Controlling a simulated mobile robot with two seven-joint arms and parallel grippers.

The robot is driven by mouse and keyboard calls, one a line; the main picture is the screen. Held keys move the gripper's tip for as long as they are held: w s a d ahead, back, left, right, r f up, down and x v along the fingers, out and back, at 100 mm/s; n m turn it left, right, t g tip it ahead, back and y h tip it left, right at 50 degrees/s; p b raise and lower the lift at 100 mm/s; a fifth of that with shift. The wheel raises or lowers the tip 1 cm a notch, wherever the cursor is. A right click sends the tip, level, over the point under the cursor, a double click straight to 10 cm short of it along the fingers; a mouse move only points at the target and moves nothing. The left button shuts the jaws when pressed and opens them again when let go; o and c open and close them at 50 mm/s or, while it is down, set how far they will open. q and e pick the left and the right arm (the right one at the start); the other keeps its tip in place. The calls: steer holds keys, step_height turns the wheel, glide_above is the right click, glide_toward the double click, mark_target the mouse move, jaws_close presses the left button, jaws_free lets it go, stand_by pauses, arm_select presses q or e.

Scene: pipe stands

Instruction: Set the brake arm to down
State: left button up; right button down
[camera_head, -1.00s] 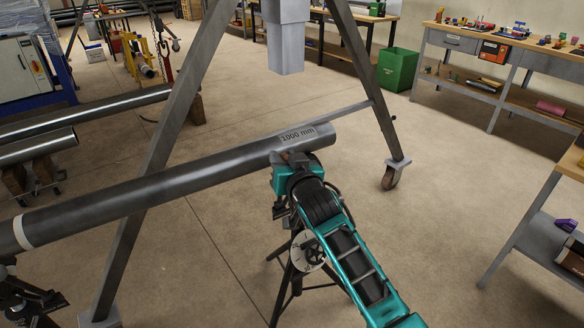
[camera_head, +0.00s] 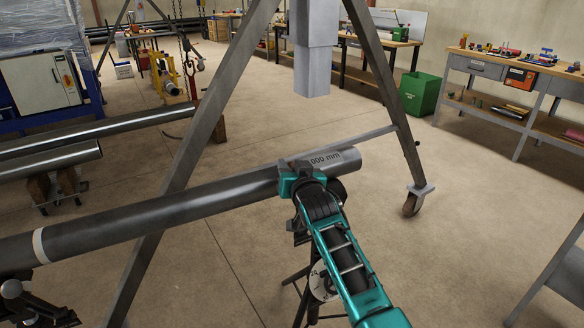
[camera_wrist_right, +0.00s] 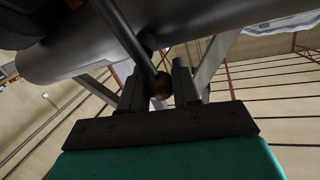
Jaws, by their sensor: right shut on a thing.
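My right gripper (camera_head: 299,166) reaches up to the long grey pipe near its labelled end. In the right wrist view its two dark fingers (camera_wrist_right: 158,88) are shut around the ball-ended tip of a thin dark rod, which I take to be the brake arm (camera_wrist_right: 137,38). The rod runs up past the pipe (camera_wrist_right: 200,30). In the head view my arm and gripper hide the rod. The pipe (camera_head: 200,200) lies across the view, and a tripod stand (camera_head: 297,290) with a pale disc stands below, partly behind my arm. My left gripper is not in view.
A grey A-frame (camera_head: 205,115) with a caster wheel (camera_head: 412,203) straddles the pipe. Another stand head (camera_head: 30,300) is at lower left. A green bin (camera_head: 420,92) and a workbench (camera_head: 520,85) are behind. The floor to the right of my arm is open.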

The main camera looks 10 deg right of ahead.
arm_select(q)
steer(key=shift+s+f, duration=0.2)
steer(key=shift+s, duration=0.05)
arm_select(e)
steer(key=shift+a, duration=0.1)
steer(key=c, duration=0.9)
jaws_free()
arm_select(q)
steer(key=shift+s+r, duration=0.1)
arm_select(e)
steer(key=shift+o, duration=0.2)
steer(key=shift+s, duration=0.1)
